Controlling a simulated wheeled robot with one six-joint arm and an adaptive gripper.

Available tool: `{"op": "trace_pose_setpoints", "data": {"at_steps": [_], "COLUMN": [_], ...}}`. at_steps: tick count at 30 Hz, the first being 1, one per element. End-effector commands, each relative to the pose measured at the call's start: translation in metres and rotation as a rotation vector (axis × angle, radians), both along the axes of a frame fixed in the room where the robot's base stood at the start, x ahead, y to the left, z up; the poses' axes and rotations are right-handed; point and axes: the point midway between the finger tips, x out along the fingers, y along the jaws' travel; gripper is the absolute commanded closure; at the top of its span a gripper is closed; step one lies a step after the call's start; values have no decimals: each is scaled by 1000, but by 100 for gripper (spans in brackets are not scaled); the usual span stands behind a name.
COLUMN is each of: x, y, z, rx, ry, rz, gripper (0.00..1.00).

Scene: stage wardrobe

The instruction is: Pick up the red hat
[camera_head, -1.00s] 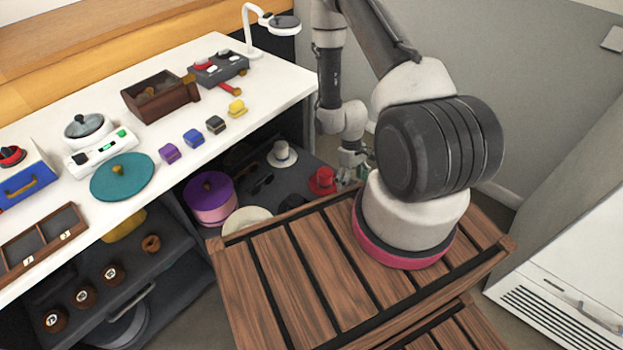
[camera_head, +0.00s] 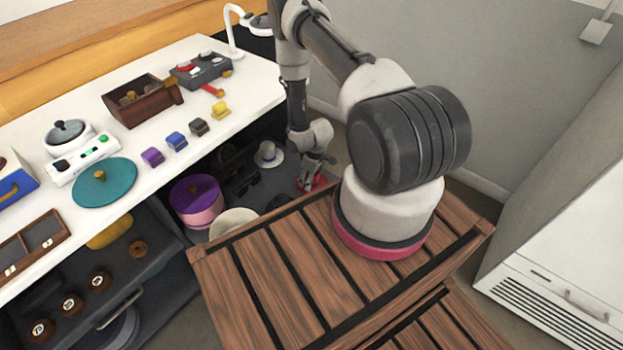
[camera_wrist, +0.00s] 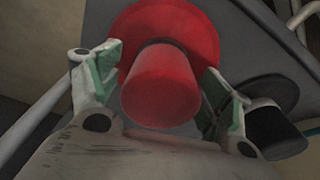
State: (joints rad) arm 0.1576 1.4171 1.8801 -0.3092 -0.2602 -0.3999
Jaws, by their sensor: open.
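The red hat (camera_wrist: 160,85) fills the middle of the wrist view, its crown toward the camera and its round brim behind. My gripper (camera_wrist: 160,78) is open, with one green-padded finger on each side of the crown. Whether the fingers touch the hat, I cannot tell. In the head view the red hat (camera_head: 318,183) sits on the dark lower shelf and is partly hidden by my gripper (camera_head: 312,178), which is over it.
A black hat (camera_wrist: 270,118) stands just right of the red one in the wrist view. A white hat (camera_head: 268,155) and a purple-lidded pink box (camera_head: 196,200) share the shelf (camera_head: 232,172). The white counter (camera_head: 190,95) overhangs it on the left.

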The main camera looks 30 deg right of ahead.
Motion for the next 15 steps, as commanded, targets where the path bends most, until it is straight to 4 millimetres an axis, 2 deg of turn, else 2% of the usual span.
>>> {"op": "trace_pose_setpoints", "data": {"at_steps": [8,15], "x": [0,0], "y": [0,0], "z": [-3,-3], "rx": [0,0], "ry": [0,1], "rz": [-1,-1], "gripper": [23,67]}}
